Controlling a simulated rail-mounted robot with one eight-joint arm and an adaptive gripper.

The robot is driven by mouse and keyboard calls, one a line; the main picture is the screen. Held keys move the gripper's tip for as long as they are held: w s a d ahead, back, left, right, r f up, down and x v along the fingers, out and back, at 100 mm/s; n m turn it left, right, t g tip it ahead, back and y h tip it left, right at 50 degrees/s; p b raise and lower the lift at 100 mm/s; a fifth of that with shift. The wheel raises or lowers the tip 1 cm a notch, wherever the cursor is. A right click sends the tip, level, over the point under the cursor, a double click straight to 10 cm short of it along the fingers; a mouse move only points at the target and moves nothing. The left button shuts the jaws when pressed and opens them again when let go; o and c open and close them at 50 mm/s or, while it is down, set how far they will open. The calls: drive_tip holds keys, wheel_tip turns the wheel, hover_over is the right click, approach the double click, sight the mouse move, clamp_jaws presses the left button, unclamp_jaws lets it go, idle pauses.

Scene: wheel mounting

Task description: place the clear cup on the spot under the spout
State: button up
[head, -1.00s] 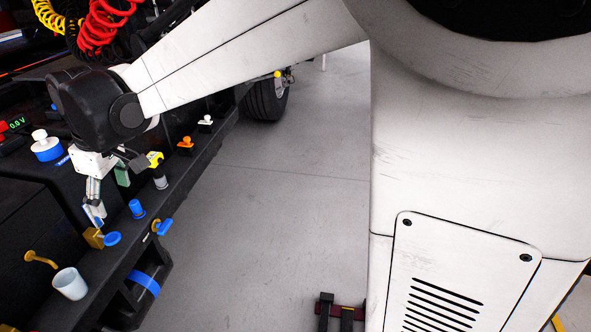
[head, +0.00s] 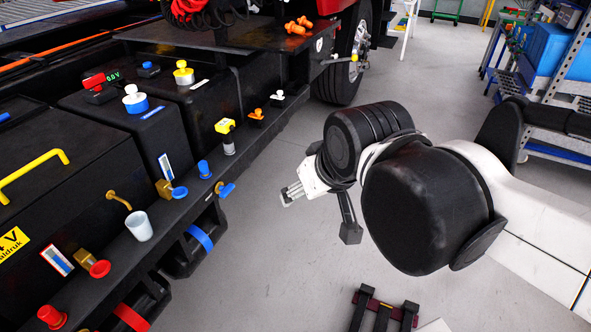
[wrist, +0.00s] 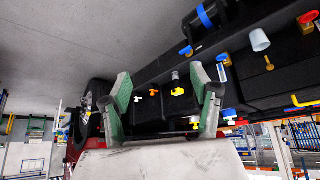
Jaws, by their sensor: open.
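The clear cup (head: 139,226) looks whitish and translucent. It stands upright on the narrow black ledge, just below the bent brass spout (head: 118,200). The cup (wrist: 260,40) and the spout (wrist: 269,63) also show at the upper right of the wrist view. The spot under the spout is not visible, and I cannot tell whether the cup is exactly on it. My gripper (head: 291,193) is over the floor, well to the right of the cup and apart from it. In the wrist view my gripper (wrist: 161,76) is open, with nothing between its fingers.
Along the ledge are a blue valve handle (head: 180,192), a red knob (head: 100,268) and a yellow-topped fitting (head: 225,126). A yellow handle (head: 35,175) stands out at the left. A wheel (head: 345,70) is behind. The grey floor around my gripper is mostly clear.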

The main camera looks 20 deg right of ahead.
drive_tip(key=shift+s+d+f+m, duration=0.25)
drive_tip(key=shift+s+d+f, duration=0.1)
drive_tip(key=shift+s, duration=0.2)
drive_tip(key=shift+s+d+f+m, duration=0.25)
drive_tip(key=shift+s+d+f, duration=0.1)
drive_tip(key=shift+s, duration=0.15)
